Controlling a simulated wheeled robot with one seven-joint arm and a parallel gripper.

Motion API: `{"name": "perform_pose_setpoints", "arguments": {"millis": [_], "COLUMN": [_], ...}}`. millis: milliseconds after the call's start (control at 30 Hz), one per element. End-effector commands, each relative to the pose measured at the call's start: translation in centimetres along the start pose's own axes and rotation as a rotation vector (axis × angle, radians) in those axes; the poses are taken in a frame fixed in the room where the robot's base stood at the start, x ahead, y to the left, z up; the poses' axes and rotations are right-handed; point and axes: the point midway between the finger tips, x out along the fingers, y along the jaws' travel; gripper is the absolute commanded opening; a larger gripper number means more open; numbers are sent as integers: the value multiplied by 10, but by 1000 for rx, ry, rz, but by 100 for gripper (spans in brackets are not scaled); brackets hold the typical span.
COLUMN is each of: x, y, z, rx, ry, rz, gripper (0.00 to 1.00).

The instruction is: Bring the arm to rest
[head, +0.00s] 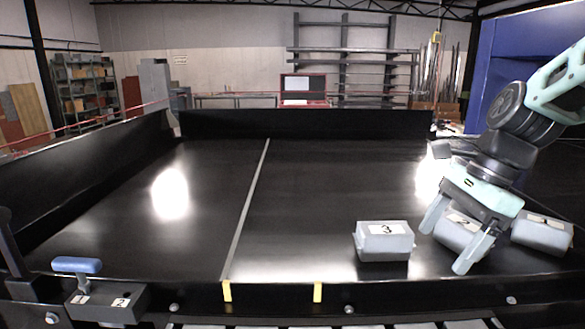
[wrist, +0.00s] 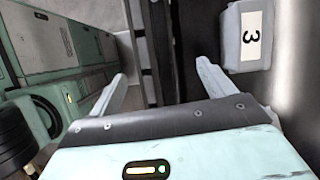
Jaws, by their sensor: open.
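My gripper (head: 448,242) is at the right of the head view, pointing down over the front right of the black conveyor bed. Its two fingers are apart. A grey box labelled 2 (head: 458,236) shows behind and between the fingers, partly hidden by them; I cannot tell whether they touch it. In the wrist view the fingers (wrist: 160,80) are spread with nothing between them. A grey box labelled 3 (head: 385,243) sits left of the gripper, and it also shows at the upper right of the wrist view (wrist: 247,38). Another grey box (head: 542,234) sits to the right of the gripper.
The black conveyor bed (head: 200,240) has low side walls and a thin divider strip (head: 246,207). Its left and middle are clear. A blue-handled lever (head: 77,266) stands at the front left edge. Two yellow marks (head: 227,291) are on the front rail. A blue cabinet (head: 500,60) stands at the back right.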

Motion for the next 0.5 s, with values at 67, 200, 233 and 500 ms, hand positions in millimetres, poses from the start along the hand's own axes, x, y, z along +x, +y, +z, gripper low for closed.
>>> {"name": "perform_pose_setpoints", "arguments": {"millis": [67, 200, 233, 500], "x": [12, 29, 32, 87], "y": [6, 16, 19, 58], "z": [3, 11, 12, 31], "rx": [-65, -203, -234, -692], "ry": [9, 30, 34, 88], "rz": [11, 29, 34, 104], "gripper": [82, 82, 82, 82]}}
